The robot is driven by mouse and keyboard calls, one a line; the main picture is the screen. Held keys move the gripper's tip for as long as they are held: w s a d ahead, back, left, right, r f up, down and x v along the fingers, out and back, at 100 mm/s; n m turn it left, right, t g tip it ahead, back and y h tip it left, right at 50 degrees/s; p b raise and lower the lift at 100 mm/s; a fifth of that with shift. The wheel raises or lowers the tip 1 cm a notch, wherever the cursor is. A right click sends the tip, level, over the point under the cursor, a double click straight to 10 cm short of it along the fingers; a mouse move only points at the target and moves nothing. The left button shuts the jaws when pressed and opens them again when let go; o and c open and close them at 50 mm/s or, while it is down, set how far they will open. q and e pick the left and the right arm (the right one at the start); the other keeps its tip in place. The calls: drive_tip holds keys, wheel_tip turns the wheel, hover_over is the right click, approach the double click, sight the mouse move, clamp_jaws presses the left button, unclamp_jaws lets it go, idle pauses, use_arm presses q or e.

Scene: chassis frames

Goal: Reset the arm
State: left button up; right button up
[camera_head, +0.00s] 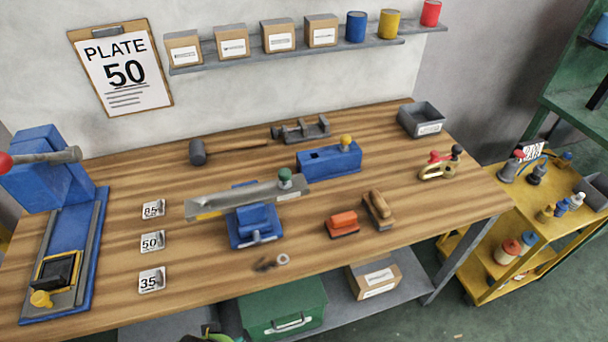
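Neither of my grippers shows in the head view, and no clear part of either arm is in frame. The workbench (330,251) fills the middle of the view. A long grey metal bar (232,198) with a green knob at its right end lies across a blue fixture (254,222) on the bench. A blue machine (48,180) with a grey lever (45,157) stands at the left; the lever has a red ball end. Three small numbered plates (153,242) lie in a column left of the blue fixture. A clipboard (124,68) on the wall reads "PLATE 50".
A mallet (198,152), a blue block (330,158), an orange-handled block (342,223), a brown brush (378,209) and a grey bin (421,119) occupy the bench. A wall shelf (290,55) holds boxes and cans. A yellow cart (490,238) stands right. The bench's front-left middle is mostly clear.

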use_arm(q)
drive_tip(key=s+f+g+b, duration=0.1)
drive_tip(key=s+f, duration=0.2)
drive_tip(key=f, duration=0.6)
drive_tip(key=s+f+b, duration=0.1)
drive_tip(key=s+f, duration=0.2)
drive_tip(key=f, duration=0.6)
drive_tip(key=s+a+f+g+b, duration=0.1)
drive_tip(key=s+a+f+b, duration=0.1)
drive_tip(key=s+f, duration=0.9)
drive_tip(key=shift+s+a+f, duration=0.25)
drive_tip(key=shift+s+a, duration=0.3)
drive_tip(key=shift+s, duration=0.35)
